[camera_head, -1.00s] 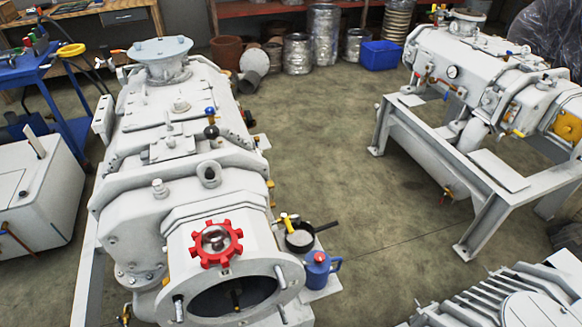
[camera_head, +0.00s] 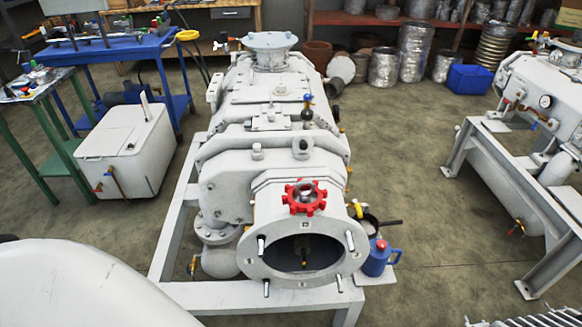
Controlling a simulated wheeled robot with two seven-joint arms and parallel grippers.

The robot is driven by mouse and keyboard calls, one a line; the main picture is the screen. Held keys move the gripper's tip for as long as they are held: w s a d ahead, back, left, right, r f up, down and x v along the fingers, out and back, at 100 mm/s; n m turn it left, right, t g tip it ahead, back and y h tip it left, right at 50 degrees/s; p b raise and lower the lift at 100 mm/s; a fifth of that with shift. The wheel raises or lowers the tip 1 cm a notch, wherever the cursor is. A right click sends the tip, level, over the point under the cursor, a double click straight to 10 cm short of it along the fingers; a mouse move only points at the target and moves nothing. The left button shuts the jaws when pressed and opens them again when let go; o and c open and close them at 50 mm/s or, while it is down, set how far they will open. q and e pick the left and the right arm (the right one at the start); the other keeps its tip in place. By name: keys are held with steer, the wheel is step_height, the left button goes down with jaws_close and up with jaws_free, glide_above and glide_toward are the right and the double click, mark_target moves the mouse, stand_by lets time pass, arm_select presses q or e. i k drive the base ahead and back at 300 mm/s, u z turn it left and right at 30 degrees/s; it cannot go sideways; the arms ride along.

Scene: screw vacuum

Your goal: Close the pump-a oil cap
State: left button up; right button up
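The white pump (camera_head: 272,130) stands on a white frame in the middle of the view. A red lobed ring (camera_head: 304,208), which looks like the oil cap, sits on top of the pump's near end, just above the large round flange. Its middle looks shiny and grey. I cannot tell whether it is seated tight or loose. The flange (camera_head: 257,272) has an open dark mouth and several studs. Neither of my grippers is in view.
A white box (camera_head: 125,150), a green table (camera_head: 48,143) and a blue cart (camera_head: 165,60) are at left. A second pump (camera_head: 540,88) stands at right. The floor between the pumps is clear.

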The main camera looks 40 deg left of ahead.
mark_target(302, 144)
steer(key=k, duration=0.3)
steer(key=u, duration=1.15)
